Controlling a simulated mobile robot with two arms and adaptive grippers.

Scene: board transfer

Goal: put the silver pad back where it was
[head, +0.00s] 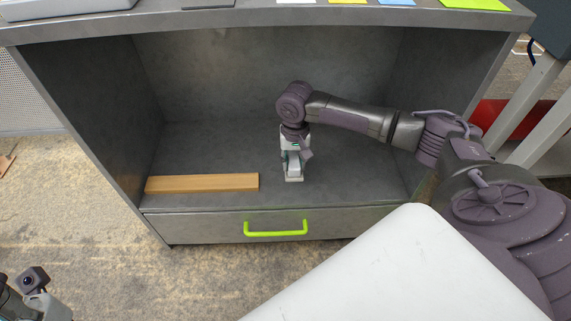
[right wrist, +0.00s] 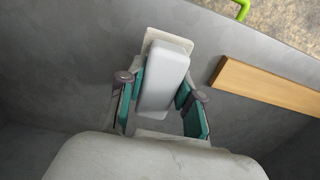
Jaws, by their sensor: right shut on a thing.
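The silver pad (right wrist: 165,75) is a light grey block with rounded edges, between the teal-lined fingers of my right gripper (right wrist: 163,100) in the right wrist view. My right gripper (head: 294,162) points down inside the open cabinet in the head view and is shut on the pad. A pale flat plate (right wrist: 168,45) shows under the pad; it also shows low on the cabinet floor in the head view (head: 294,179). I cannot tell whether the pad touches it. Only a part of my left wrist (head: 36,290) shows at the bottom left; its fingers are not shown.
A wooden board (head: 202,183) lies on the floor of the grey cabinet (head: 225,80), left of my right gripper. It also shows in the right wrist view (right wrist: 265,88). A drawer with a green handle (head: 275,230) is below. Coloured pads and a tray (head: 65,8) lie on top.

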